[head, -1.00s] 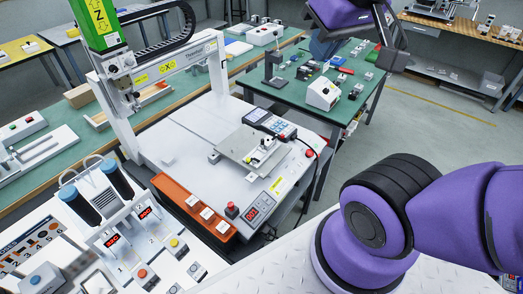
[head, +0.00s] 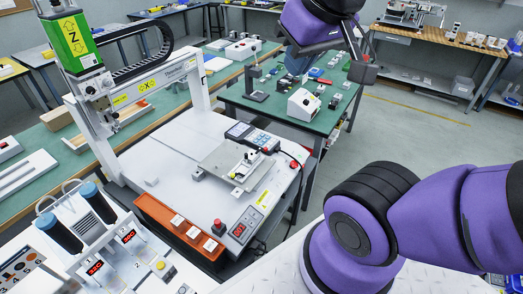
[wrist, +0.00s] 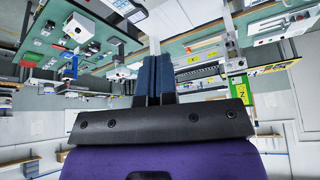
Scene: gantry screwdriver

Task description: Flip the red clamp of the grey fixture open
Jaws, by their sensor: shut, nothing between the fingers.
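The grey fixture (head: 222,161) is a flat plate on the white bed of the gantry machine in the head view. A small black and white clamp mechanism (head: 245,168) stands on it. A tiny red spot shows just behind the mechanism; I cannot tell if it is the clamp's red handle or part of the control pendant. The clamp's position is too small to read. My gripper (wrist: 154,80) shows two blue fingers together and empty in the wrist view. In the head view my gripper (head: 298,62) hangs at the top, well behind and above the fixture, over the far green table.
The gantry's upright with a green Z motor (head: 70,42) stands left of the fixture. A control pendant (head: 250,136) lies behind it. An orange tray (head: 180,228) and a red stop button (head: 217,224) are in front. A green table (head: 262,107) with small parts stands behind.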

